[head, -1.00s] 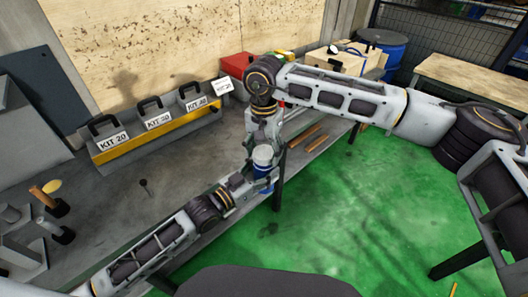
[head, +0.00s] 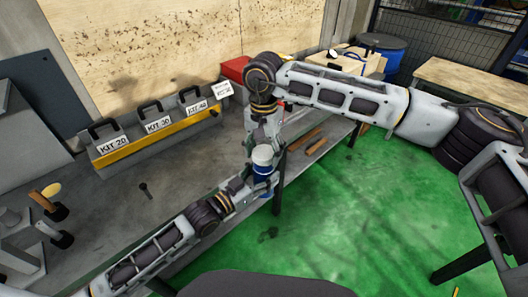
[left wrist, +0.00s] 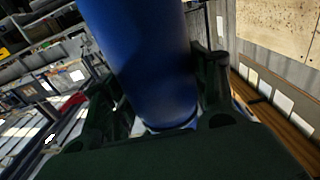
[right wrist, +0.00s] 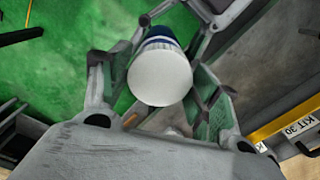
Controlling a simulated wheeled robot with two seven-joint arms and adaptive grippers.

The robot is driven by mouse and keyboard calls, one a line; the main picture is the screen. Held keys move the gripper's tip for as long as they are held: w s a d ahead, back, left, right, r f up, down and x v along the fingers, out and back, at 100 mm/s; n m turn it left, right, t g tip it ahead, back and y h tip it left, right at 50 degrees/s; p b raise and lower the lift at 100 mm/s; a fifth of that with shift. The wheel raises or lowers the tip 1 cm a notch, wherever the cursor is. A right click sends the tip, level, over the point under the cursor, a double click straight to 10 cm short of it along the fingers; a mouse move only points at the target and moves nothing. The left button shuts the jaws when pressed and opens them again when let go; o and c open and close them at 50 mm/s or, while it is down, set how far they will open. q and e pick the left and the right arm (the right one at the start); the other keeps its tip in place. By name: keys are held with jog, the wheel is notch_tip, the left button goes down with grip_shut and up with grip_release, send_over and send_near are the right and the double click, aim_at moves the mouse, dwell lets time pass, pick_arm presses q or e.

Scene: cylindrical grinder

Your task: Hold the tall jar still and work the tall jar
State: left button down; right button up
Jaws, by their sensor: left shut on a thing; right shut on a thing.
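The tall jar has a blue body (head: 262,172) and a white lid (head: 262,154). It is held between my two grippers at the table's front edge. My left gripper (head: 260,184) is shut on the blue body from below; the left wrist view shows the body (left wrist: 150,65) between its fingers. My right gripper (head: 263,144) comes down from above and is shut on the jar at its lid end. In the right wrist view the white lid (right wrist: 160,78) faces the camera between the fingers. The exact finger contact on the lid is partly hidden.
A grey bench (head: 105,205) runs along the left. A red box (head: 235,68) stands behind my right arm. Green floor (head: 345,200) is open at the right.

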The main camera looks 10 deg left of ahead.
aim_at(264, 152)
jog(key=shift+r, duration=1.7)
